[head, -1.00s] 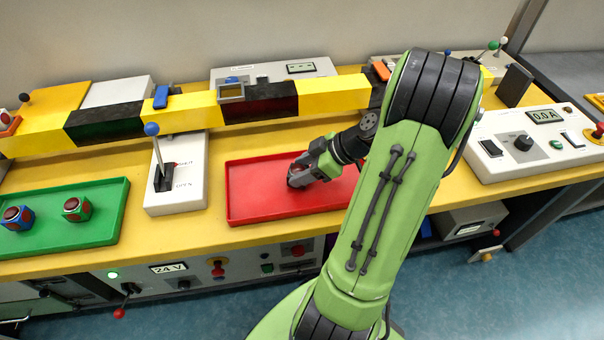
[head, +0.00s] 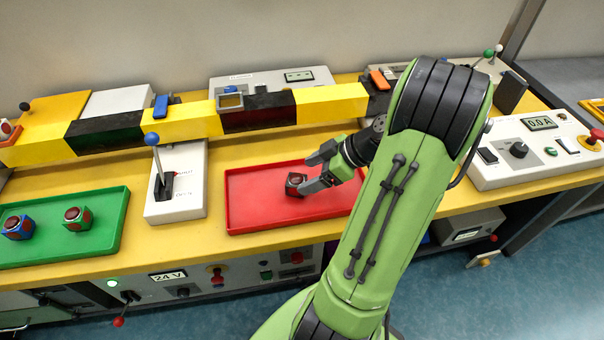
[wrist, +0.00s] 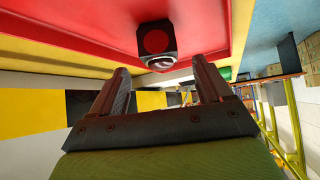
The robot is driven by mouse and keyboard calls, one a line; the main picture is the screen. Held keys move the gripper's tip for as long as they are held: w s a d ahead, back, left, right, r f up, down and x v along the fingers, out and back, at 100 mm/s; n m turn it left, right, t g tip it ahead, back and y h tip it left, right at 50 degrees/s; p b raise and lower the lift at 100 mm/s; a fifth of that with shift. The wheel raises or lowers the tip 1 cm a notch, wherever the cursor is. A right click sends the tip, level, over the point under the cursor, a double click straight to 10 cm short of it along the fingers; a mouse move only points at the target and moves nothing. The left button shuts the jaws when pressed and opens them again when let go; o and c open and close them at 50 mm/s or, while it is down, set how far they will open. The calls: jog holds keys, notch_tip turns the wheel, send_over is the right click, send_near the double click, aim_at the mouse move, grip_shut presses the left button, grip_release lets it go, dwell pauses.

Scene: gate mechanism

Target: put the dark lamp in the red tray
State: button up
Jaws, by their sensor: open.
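The dark lamp (head: 295,184), a small dark block with a round red lens, sits on the floor of the red tray (head: 247,214), near its middle. My gripper (head: 318,172) is open, just to the right of the lamp and apart from it in the head view. In the wrist view, the lamp (wrist: 157,42) rests on the red tray (wrist: 85,22) beyond the open fingers (wrist: 160,85), with nothing between them.
A green tray (head: 105,240) at the left holds a blue lamp (head: 18,227) and a green lamp (head: 77,218). A white lever box (head: 180,207) with a blue knob stands between the trays. A yellow and black barrier beam (head: 190,121) runs behind the red tray.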

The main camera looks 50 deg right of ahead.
jog(key=p+v, duration=0.2)
jog(key=v, duration=0.7)
jog(key=w+a+r+m+g+h, duration=0.1)
jog(key=w+a+r+g, duration=0.15)
jog(key=a, duration=0.55)
jog(key=w+a+r+m+g+h, duration=0.1)
jog(key=w+a+r, duration=0.15)
jog(key=a, duration=0.45)
jog(key=s+a+r+m+t+h, duration=0.1)
jog(key=s+a+r+m+h, duration=0.2)
jog(key=s+a, duration=0.5)
jog(key=a+m, duration=0.1)
jog(key=a, duration=0.1)
jog(key=shift+s+a+m, duration=0.2)
jog(key=shift+a+m, duration=0.05)
jog(key=shift+m, duration=0.05)
notch_tip(320, 180, up, 10)
jog(key=p, duration=1)
jog(key=shift+t, duration=0.25)
